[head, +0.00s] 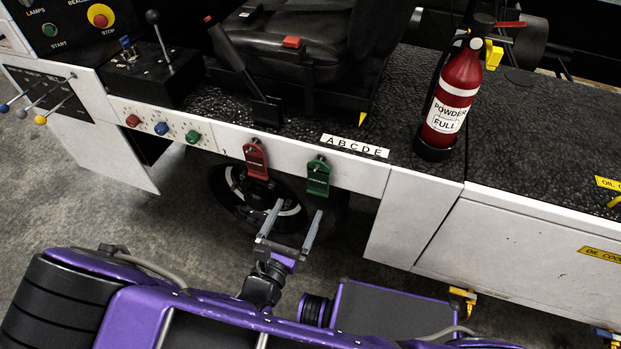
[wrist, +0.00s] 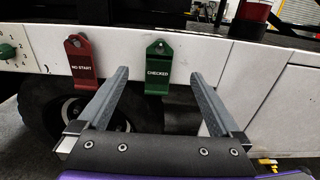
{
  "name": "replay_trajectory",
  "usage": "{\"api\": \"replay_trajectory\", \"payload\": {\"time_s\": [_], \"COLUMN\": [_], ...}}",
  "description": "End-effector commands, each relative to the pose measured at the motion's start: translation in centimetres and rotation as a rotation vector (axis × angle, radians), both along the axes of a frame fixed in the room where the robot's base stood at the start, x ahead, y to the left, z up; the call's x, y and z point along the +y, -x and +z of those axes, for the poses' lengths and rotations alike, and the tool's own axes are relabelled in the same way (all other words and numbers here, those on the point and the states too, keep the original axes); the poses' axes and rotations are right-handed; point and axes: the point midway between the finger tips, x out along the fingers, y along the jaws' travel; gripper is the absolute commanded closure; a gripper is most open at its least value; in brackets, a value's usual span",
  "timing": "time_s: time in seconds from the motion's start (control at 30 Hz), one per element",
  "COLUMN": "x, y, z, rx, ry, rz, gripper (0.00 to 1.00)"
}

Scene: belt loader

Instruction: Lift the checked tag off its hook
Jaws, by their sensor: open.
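The green checked tag (head: 318,177) hangs on the white side panel of the loader. In the wrist view the tag (wrist: 158,72) reads "CHECKED" and hangs upright, its top at a small hook. My gripper (head: 294,222) is open and empty, below and in front of the tag in the head view. In the wrist view the two fingers of my gripper (wrist: 160,80) point toward the panel, with the tag seen between their tips. The tag appears beyond the fingertips, untouched. The hook itself is mostly hidden by the tag's top.
A red "NO START" tag (wrist: 80,62) hangs just left of the checked tag. A wheel (head: 262,200) sits below the panel. A red extinguisher (head: 453,98) stands on the black deck. Coloured knobs (head: 161,128) are on the panel to the left.

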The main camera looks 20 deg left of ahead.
Motion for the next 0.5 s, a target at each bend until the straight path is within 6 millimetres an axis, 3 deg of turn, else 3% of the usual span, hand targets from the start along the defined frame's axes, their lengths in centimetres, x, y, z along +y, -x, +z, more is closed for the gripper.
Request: {"api": "replay_trajectory", "payload": {"time_s": [0.5], "x": [-0.9], "y": [-10.3], "z": [0.0], "rx": [-0.002], "ry": [0.0], "rz": [-0.004], "gripper": [0.0]}}
